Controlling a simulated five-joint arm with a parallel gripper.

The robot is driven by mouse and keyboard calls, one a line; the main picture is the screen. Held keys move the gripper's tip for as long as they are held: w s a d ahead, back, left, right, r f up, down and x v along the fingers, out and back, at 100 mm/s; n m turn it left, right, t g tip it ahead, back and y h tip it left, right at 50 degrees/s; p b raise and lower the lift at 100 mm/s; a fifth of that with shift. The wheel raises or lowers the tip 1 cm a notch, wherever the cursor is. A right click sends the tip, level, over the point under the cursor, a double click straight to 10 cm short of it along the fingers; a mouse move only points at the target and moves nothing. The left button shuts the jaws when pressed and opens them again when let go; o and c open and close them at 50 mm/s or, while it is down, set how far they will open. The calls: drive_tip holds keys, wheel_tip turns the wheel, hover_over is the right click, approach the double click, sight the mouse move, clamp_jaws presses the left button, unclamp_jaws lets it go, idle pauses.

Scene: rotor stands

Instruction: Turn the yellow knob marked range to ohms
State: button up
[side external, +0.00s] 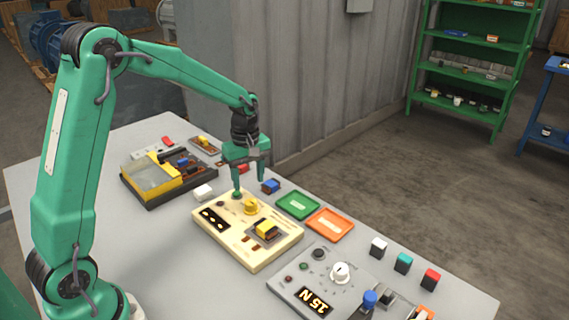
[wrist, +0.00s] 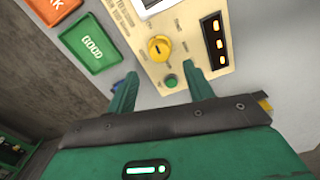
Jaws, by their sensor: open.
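The yellow knob (side external: 250,206) stands on a cream panel box (side external: 225,239) on the grey table. In the wrist view the knob (wrist: 159,47) is round with a dark mark on it, and the cream panel (wrist: 184,18) has print too small to read. My gripper (side external: 249,187) points down at the panel's far edge, with its fingers apart and nothing between them. In the wrist view my gripper (wrist: 163,76) has the knob beyond its fingertips, not between them. A green button (wrist: 171,81) lies between the fingertips in that view. I cannot read the knob's setting.
Green (side external: 298,205) and orange (side external: 330,224) trays lie just beyond. A blue block (side external: 270,186) is close to my gripper. A grey control panel (side external: 290,279) stands at the front right.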

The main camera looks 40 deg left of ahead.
sight(250, 201)
drive_tip(key=shift+f, duration=3.55)
drive_tip(key=c, duration=1)
